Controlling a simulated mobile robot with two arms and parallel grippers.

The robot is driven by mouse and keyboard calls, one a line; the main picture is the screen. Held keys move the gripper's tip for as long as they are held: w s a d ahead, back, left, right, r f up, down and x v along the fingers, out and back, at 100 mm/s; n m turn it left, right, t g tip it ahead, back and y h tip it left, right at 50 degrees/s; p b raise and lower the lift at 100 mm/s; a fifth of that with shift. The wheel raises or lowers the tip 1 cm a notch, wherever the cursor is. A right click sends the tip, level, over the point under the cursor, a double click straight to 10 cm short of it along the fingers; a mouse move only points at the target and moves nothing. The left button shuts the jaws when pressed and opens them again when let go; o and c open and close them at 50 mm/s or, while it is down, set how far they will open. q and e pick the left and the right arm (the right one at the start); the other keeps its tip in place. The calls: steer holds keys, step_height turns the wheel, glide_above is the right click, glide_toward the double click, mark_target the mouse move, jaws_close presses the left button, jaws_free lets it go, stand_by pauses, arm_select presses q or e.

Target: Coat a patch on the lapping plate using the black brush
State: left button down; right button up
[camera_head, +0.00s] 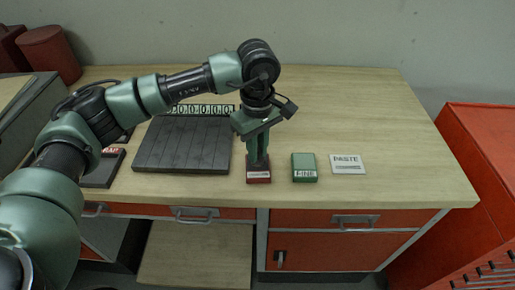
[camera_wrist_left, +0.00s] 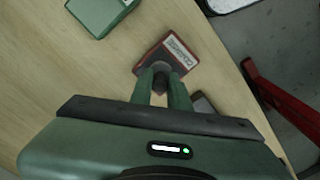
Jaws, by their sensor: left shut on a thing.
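The lapping plate (camera_head: 183,148) is a dark, grooved slab on the bench, left of my left gripper. My left gripper (camera_head: 258,163) points down over a small red block-like container (camera_head: 258,177) with a white label near the bench's front edge. In the left wrist view, the fingers (camera_wrist_left: 166,85) are shut on a small dark round thing (camera_wrist_left: 161,67), which looks like the black brush, at the red container (camera_wrist_left: 180,52). The fingers hide most of it, so I cannot tell whether it touches the container. My right gripper is not in view.
A green labelled container (camera_head: 304,168) and a white card reading PASTE (camera_head: 347,164) lie to the right. A row of white number tags (camera_head: 203,109) stands behind the plate. The bench's right side is clear.

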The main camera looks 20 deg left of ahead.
arm_select(q)
steer(key=shift+f+b, duration=0.1)
steer(key=shift+b, duration=0.2)
stand_by(1.2)
steer(key=shift+r+p, duration=1.45)
steer(key=shift+r, duration=2.15)
